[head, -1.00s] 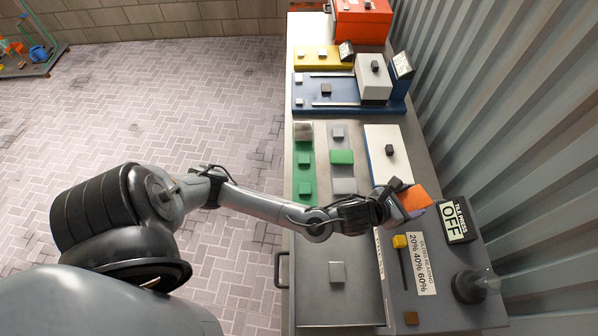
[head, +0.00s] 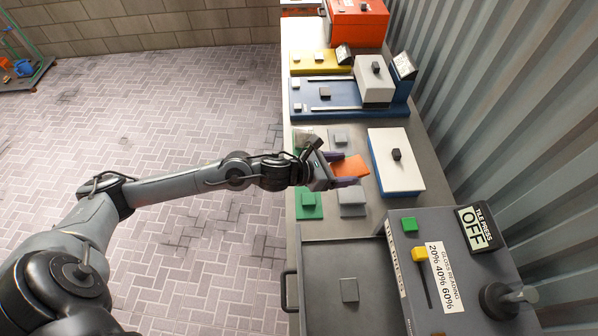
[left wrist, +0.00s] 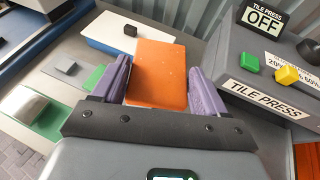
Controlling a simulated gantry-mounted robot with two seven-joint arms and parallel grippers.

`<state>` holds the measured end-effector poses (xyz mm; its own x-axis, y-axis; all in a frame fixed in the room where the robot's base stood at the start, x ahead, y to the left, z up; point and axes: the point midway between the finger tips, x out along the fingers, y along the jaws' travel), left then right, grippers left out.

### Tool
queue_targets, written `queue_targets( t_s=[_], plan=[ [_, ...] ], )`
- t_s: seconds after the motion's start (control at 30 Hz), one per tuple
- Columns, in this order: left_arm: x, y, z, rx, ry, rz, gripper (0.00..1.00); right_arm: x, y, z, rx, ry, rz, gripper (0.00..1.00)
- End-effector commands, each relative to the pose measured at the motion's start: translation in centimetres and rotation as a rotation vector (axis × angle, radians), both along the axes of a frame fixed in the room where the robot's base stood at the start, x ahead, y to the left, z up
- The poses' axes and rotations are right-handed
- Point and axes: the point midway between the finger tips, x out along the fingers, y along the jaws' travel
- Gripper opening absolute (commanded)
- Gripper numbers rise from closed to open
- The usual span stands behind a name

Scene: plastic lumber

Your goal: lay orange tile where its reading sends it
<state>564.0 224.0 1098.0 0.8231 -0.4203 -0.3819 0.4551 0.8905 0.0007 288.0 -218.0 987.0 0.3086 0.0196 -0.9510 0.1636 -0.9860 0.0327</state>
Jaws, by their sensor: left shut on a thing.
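The orange tile (head: 350,167) is a flat square, held between the purple fingers of my left gripper (head: 345,171). In the left wrist view the orange tile (left wrist: 158,75) sits between both fingers (left wrist: 155,85). In the head view it appears over the grey strip, between two grey knobbed tiles (head: 340,138) (head: 352,197). Its height above the strip is hard to tell. In the left wrist view a green patch (left wrist: 95,78) shows partly behind the left finger. The tile press (head: 440,260) carries a sign reading OFF (head: 474,230) and a scale labelled 20%, 40%, 60% (head: 444,277).
A white board with a black knob (head: 395,160) lies right of the tile. A grey tray (head: 330,265) is at the front. Blue (head: 330,97) and yellow (head: 318,65) devices stand farther back.

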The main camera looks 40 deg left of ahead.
Motion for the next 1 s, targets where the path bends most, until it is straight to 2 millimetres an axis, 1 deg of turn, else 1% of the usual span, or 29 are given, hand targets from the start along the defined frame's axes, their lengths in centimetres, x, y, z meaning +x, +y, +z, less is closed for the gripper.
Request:
queue_targets(
  t_s=[0.03, 0.1, 0.2, 0.33, 0.5, 0.67, 1.0],
  plan=[
    [-0.7, 1.6, -3.3, 0.011, 0.005, -0.052, 0.42, 0.0, 0.0, -3.2, -0.001, 0.002, 0.001, 0.43],
    [-1.6, 3.1, -5.0, 0.01, 0.007, -0.12, 0.42, -0.1, 0.0, -5.2, -0.001, 0.005, 0.001, 0.43],
    [-2.8, 5.1, -7.0, 0.007, 0.008, -0.194, 0.42, -0.1, 0.0, -7.5, -0.001, 0.006, 0.002, 0.43],
    [-3.7, 7.3, -8.8, 0.005, 0.006, -0.251, 0.42, -0.1, 0.0, -9.8, -0.003, 0.006, 0.001, 0.43],
    [-4.3, 8.8, -9.7, 0.002, 0.002, -0.286, 0.42, -0.1, 0.0, -11.3, -0.003, 0.005, 0.002, 0.43],
    [-4.5, 9.4, -10.4, -0.001, 0.002, -0.297, 0.42, 0.0, 0.0, -11.9, -0.003, 0.004, 0.002, 0.43],
    [-4.5, 9.5, -15.3, -0.005, 0.0, -0.301, 0.42, 0.0, 0.0, -12.4, -0.002, 0.002, 0.002, 0.43]
  ],
)
